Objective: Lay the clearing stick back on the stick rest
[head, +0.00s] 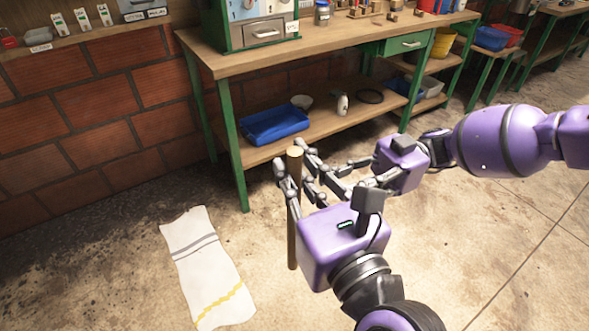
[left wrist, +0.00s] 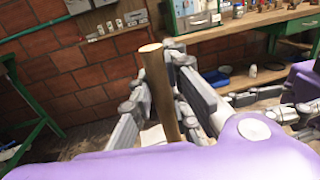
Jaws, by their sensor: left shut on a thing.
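The clearing stick (head: 293,235) is a brown wooden rod with a pale cut end, standing about upright in the head view. My left gripper (head: 296,188) is shut on it below its top end. The left wrist view shows the stick (left wrist: 157,85) between the left gripper's fingers (left wrist: 160,118). My right gripper (head: 312,168) is close beside the stick's upper part, its fingers overlapping the left gripper's in the picture. Whether its fingers touch the stick or are closed is unclear. I cannot make out a stick rest in either view.
A green-framed workbench (head: 330,45) stands behind, with a blue tray (head: 273,126) on its lower shelf. A labelled wall shelf (head: 72,38) is at upper left. A striped white cloth (head: 205,262) lies on the floor. Floor at right is clear.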

